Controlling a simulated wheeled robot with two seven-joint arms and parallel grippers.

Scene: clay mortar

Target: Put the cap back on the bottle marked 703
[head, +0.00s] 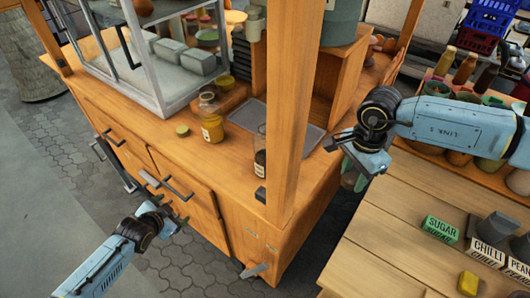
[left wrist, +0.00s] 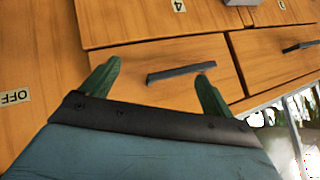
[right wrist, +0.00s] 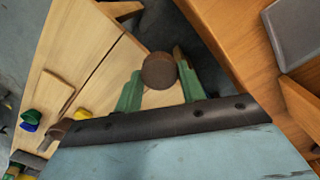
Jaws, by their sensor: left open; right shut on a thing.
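My right gripper (right wrist: 158,72) is shut on a brown round cap (right wrist: 159,72), held between its green fingers. In the head view that gripper (head: 355,180) hangs past the cart's right edge, and the cap cannot be made out there. A dark bottle with a pale label (head: 260,158) stands nearer, partly hidden by the post. I cannot read 703 on either. My left gripper (left wrist: 157,72) is open and empty, before a drawer front with a dark handle (left wrist: 181,73).
A yellowish lid (head: 182,130) lies left of the yellow-labelled bottle. A wooden post (head: 292,110) rises at the cart's front corner. A glass case (head: 165,60) and grey tray (head: 290,125) take up the top. A side table (head: 400,225) holds a sugar box (head: 440,230).

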